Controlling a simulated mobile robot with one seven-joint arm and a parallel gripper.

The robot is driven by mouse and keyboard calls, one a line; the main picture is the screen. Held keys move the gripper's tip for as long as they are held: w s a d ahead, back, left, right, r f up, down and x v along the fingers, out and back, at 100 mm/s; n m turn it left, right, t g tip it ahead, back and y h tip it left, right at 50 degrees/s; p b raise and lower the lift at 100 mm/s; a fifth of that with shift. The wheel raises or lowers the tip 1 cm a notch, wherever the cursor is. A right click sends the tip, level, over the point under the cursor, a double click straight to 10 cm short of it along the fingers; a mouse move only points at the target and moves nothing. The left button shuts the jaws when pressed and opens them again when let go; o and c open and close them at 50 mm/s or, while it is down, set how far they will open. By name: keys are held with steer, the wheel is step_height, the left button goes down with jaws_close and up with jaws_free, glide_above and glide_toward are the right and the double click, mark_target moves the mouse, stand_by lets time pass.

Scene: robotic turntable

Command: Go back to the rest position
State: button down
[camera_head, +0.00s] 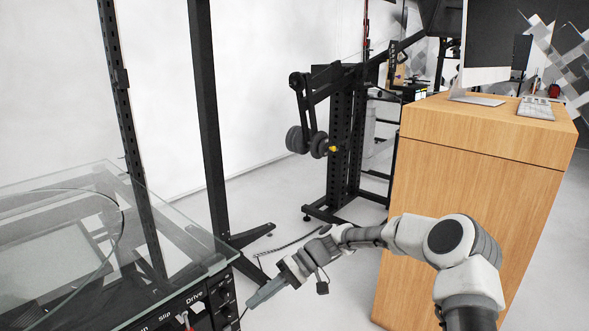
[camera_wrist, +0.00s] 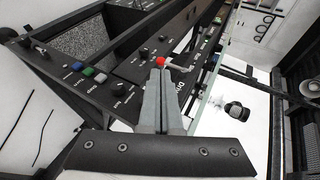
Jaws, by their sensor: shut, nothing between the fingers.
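My gripper (camera_head: 252,300) reaches out from my arm at the lower middle of the head view, at the right of the turntable machine's front panel. In the wrist view my gripper (camera_wrist: 161,74) has its two grey fingers together, with nothing seen between them. The machine's control panel (camera_wrist: 118,75) lies beyond the fingertips there, with buttons, knobs and a red-tipped lever (camera_wrist: 172,64). The fingertips overlap the lever's red end in this view; I cannot tell whether they touch it. In the head view the lever (camera_head: 186,319) shows under the label "Drive".
The machine's glass top (camera_head: 165,235) fills the lower left. Black upright posts (camera_head: 208,120) stand behind it. A wooden cabinet (camera_head: 470,180) with a monitor (camera_head: 490,45) and keyboard (camera_head: 536,108) stands behind my arm at the right. A weight rack (camera_head: 342,140) stands further back, with open floor before it.

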steer(key=s+d+r+m+t+h, duration=0.3)
steer(key=s+d+r+t+h, duration=0.3)
steer(key=s+d+r, duration=0.55)
steer(key=s+d+r+m+t+h, duration=0.3)
steer(key=s+d+r+t+h, duration=0.2)
steer(key=s+d+r, duration=0.6)
steer(key=w+r+p+v, duration=0.1)
steer(key=w+p+v, duration=0.2)
steer(key=p+v, duration=1.2)
steer(key=r+p, duration=0.1)
steer(key=p, duration=0.2)
steer(key=shift+d+r+m+p, duration=0.2)
steer(key=shift+m+p, duration=0.1)
steer(key=shift+w, duration=0.1)
